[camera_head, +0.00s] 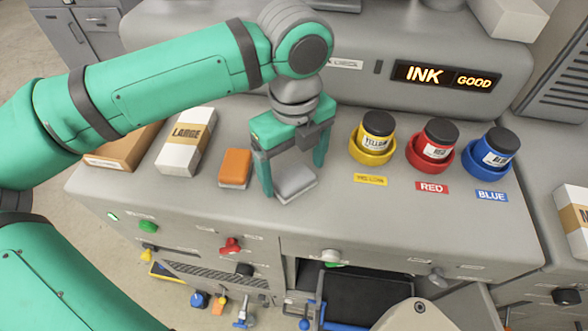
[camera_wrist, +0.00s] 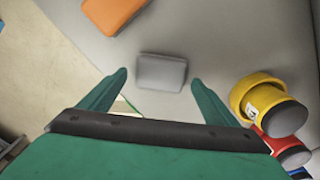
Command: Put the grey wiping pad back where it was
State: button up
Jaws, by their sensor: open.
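The grey wiping pad (camera_head: 294,183) lies flat on the grey machine top, near its front edge. It also shows in the wrist view (camera_wrist: 161,73), just beyond and between my fingertips. My gripper (camera_head: 293,177) is open above the pad, with one finger on each side of it in the head view. In the wrist view the fingers of my gripper (camera_wrist: 159,76) are wide apart with a gap on both sides of the pad. I cannot tell how high the fingertips are above the top. An orange pad (camera_head: 235,167) lies just left of the grey one.
A white LARGE box (camera_head: 186,142) and a brown box (camera_head: 124,146) stand left. Yellow (camera_head: 376,138), red (camera_head: 434,146) and blue (camera_head: 489,152) ink jars stand in coloured holders at right. Knobs line the front panel. The top between the grey pad and the yellow holder is clear.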

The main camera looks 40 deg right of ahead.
aim_at(294, 177)
notch_tip(294, 177, up, 11)
dwell(0.4)
dwell(0.5)
